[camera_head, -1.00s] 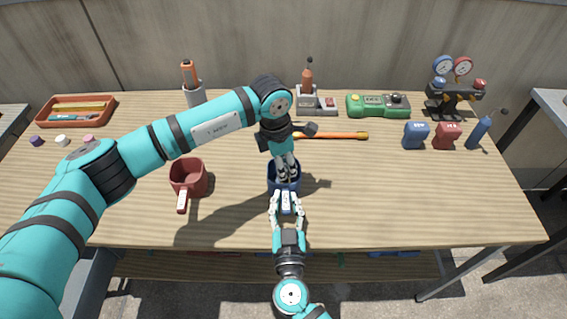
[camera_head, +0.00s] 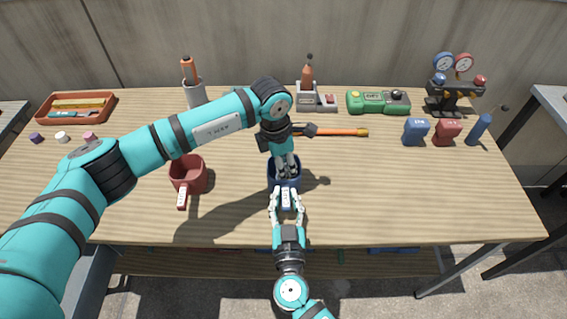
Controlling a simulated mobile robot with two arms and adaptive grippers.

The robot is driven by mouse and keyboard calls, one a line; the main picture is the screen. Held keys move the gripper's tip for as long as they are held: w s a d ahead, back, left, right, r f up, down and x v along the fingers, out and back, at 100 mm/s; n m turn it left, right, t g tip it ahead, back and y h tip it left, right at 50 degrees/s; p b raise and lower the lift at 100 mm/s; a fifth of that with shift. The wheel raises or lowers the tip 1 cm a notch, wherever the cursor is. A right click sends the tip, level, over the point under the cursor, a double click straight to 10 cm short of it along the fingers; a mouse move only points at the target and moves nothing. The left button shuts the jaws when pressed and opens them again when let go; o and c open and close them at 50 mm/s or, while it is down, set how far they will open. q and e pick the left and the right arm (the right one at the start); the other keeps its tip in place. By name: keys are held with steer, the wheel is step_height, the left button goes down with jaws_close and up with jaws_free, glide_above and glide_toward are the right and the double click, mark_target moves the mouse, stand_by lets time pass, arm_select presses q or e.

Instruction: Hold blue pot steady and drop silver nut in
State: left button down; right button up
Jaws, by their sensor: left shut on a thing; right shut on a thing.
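The blue pot (camera_head: 272,172) stands upright on the wooden table near its front edge, with its handle towards me. My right gripper (camera_head: 286,196) is shut on the handle of the blue pot, from the front. My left gripper (camera_head: 286,172) points down at the mouth of the pot, its fingertips inside or just above the rim. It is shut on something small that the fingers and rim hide. The silver nut cannot be seen; I cannot make it out between the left fingers.
A red pot (camera_head: 188,174) with a handle stands left of the blue pot. A green device (camera_head: 378,102), blue block (camera_head: 416,132), red block (camera_head: 446,132) and gauges (camera_head: 453,85) are at back right. An orange tray (camera_head: 76,107) is at back left.

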arm_select(q)
steer(key=shift+f, duration=0.1)
steer(key=c, duration=1)
jaws_free()
steer(key=shift+o, duration=0.2)
step_height(320, 180, up, 12)
steer(key=a, duration=0.1)
steer(key=shift+s+a, duration=0.2)
steer(key=shift+s, duration=0.05)
arm_select(e)
steer(key=o, duration=1)
steer(key=shift+o, duration=0.2)
